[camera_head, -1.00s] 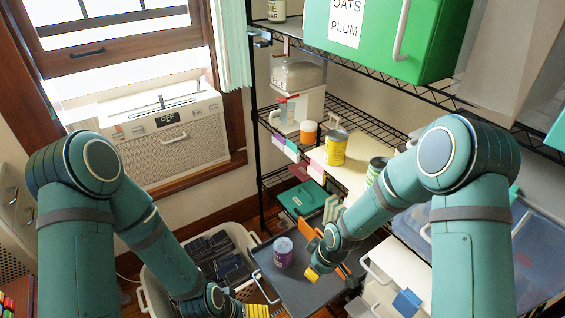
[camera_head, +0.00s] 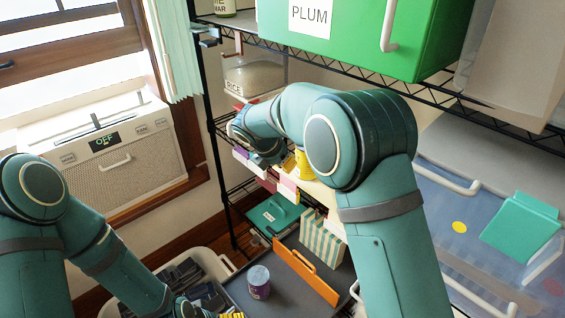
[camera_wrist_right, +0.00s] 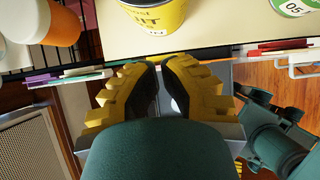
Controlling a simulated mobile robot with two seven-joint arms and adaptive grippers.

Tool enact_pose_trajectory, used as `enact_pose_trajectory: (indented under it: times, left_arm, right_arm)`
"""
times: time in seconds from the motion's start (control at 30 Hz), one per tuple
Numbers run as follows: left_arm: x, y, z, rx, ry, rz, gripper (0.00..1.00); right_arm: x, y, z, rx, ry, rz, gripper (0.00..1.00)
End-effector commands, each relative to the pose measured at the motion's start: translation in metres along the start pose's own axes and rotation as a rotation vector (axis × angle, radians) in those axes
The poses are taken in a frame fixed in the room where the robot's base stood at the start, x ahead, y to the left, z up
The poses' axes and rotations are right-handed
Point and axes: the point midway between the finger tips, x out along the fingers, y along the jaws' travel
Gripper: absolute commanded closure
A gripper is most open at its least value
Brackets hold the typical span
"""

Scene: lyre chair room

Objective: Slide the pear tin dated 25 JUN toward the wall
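No pear label or 25 JUN date is readable. A yellow tin (camera_head: 303,163) stands on the middle shelf, mostly hidden by my right arm. In the right wrist view the lower part of this yellow tin (camera_wrist_right: 160,14) stands just beyond my fingers, with only part of its label showing. A tin with a green-edged top marked "05" (camera_wrist_right: 293,5) is cut off at the upper right. My right gripper (camera_wrist_right: 160,68) looks shut and empty, its yellow fingers close together before the shelf edge, apart from the yellow tin. My left gripper (camera_head: 232,315) is mostly cut off at the bottom of the head view.
An orange and white container (camera_wrist_right: 50,25) stands left of the yellow tin. Coloured tags (camera_wrist_right: 75,75) line the shelf edge. A purple tin (camera_head: 259,284) stands on the dark tray (camera_head: 285,300) below. A green box (camera_head: 420,40) hangs over the workspace on the upper shelf.

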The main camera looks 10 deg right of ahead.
Motion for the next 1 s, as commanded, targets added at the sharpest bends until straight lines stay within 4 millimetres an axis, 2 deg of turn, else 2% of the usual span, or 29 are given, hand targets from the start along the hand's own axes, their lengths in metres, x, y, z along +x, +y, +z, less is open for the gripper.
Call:
enact_pose_trajectory:
  times: [0.03,0.2,0.4,0.87,1.0]
  left_arm:
    - [0.004,-0.002,0.000,0.000,0.001,0.000,0.00]
    - [0.011,-0.004,-0.001,0.000,0.005,0.000,0.00]
    - [0.015,-0.006,-0.002,0.001,0.008,0.000,0.00]
    - [0.015,-0.006,-0.002,0.001,0.009,0.000,0.00]
    - [0.007,-0.003,-0.002,0.000,0.006,0.000,0.00]
  right_arm:
    - [0.013,-0.001,-0.001,0.000,0.000,-0.004,1.00]
    - [0.042,-0.001,-0.002,0.001,0.001,-0.002,1.00]
    - [0.063,0.000,-0.001,0.002,0.001,0.000,1.00]
    - [0.069,0.000,0.000,0.002,0.002,0.000,1.00]
    - [0.072,-0.001,0.009,0.003,0.002,-0.002,1.00]
